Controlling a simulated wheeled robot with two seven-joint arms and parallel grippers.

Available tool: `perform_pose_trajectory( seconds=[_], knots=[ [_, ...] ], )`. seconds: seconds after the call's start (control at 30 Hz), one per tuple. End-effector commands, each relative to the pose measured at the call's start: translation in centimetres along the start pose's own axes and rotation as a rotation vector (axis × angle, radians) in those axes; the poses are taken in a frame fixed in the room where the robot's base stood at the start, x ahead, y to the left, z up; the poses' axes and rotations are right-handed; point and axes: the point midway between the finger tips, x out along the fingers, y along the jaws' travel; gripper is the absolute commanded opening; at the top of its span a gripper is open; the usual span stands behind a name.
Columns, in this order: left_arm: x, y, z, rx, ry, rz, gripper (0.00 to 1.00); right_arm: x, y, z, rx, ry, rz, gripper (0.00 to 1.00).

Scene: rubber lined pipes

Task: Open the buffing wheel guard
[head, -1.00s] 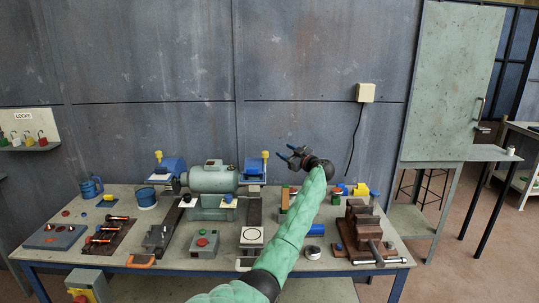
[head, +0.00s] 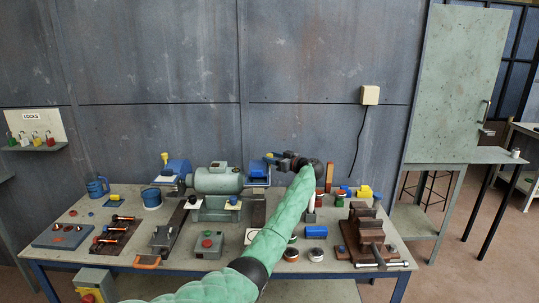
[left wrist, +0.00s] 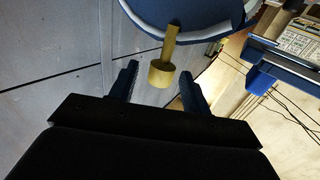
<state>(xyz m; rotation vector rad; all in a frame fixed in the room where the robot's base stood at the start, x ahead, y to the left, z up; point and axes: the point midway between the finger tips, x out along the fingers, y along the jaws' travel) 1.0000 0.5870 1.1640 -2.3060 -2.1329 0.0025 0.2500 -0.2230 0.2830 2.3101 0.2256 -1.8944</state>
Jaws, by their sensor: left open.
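The green two-ended machine (head: 218,180) stands at the back of the bench with a blue guard at each end. The right blue guard (head: 257,169) is partly hidden by my gripper; the left blue guard (head: 178,167) has an upright yellow knob (head: 164,158). No label tells which one covers the buffing wheel. My left gripper (head: 272,157) is at the top of the right guard, open. In the left wrist view, the right guard's yellow knob (left wrist: 161,75) on its stem lies between the open fingers (left wrist: 158,90), with gaps at both sides. The blue guard (left wrist: 190,14) fills the top. My right gripper is not visible.
A switch box (head: 208,244) sits in front of the machine. A brown vise (head: 366,234) stands at the right, and tools on a board (head: 112,234) lie at the left. Blocks and cans crowd around my left arm. The grey wall (head: 160,60) is close behind the bench.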

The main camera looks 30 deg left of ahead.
Motion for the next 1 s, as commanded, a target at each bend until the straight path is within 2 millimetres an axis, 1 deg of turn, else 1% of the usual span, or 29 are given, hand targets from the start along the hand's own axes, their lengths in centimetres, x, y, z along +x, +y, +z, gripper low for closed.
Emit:
perform_pose_trajectory(
  seconds=[0.03, 0.2, 0.57, 0.6, 0.67, 0.8, 1.0],
  knots=[
    [0.6, 0.0, -0.3, 0.001, 0.002, -0.001, 0.48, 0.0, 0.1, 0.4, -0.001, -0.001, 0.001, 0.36],
    [1.6, 0.0, -0.1, 0.0, 0.0, 0.0, 0.48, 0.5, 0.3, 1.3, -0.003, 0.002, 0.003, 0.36],
    [1.9, 0.0, 0.0, -0.001, 0.0, 0.0, 0.48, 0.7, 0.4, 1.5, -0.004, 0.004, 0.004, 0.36],
    [1.9, 0.0, 0.0, -0.001, 0.0, 0.0, 0.4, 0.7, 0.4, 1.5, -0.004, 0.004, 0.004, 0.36],
    [1.9, 0.0, 0.0, -0.001, 0.0, 0.0, 0.28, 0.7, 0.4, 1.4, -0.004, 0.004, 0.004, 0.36],
    [1.9, 0.0, 0.0, -0.001, 0.0, 0.0, 0.01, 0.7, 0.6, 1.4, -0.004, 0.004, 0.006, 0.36],
    [1.9, 0.0, 0.0, -0.001, 0.0, -0.001, 0.0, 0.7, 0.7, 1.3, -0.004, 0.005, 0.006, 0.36]
  ],
)
